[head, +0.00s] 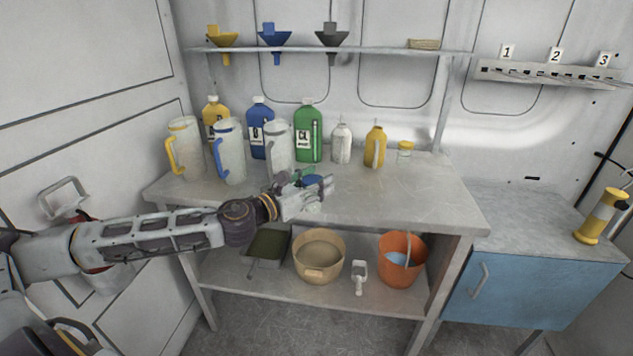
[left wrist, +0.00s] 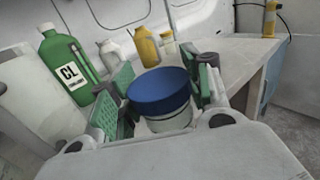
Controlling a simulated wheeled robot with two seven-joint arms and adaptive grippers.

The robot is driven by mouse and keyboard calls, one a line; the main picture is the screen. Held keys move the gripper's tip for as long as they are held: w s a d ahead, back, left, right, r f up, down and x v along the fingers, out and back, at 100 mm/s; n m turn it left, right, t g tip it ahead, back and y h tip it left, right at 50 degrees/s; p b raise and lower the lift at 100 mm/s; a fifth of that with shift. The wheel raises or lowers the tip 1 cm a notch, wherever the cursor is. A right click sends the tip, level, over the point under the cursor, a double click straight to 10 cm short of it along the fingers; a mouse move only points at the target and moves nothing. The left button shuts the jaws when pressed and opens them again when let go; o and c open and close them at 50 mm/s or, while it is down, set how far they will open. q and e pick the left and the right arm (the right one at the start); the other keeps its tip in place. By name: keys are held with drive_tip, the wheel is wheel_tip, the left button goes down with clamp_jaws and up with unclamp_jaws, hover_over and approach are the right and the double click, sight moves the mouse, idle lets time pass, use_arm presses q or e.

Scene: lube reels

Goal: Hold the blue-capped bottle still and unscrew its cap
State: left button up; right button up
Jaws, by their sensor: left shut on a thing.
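The blue-capped bottle (head: 313,181) is near the front of the grey workbench in the head view, mostly hidden by my gripper. In the left wrist view its wide blue cap (left wrist: 158,90) sits on a pale, whitish body (left wrist: 168,123). My left gripper (head: 308,186) is shut on this bottle, and its green pads stand on either side of it in the left wrist view. The cap is on the bottle. Whether the pads touch the cap as well as the body, I cannot tell. My right gripper is not in view.
Behind stand pale jugs (head: 231,158), a blue bottle (head: 258,133), a green bottle (head: 309,135) and a yellow container (head: 375,148). The workbench (head: 410,200) is clear to the right. A tan bucket (head: 319,258) and an orange bucket (head: 402,262) are on the lower shelf.

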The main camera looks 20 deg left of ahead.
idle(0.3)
use_arm(q)
drive_tip(key=o, duration=0.5)
drive_tip(key=c, duration=0.9)
drive_tip(key=shift+s, duration=0.1)
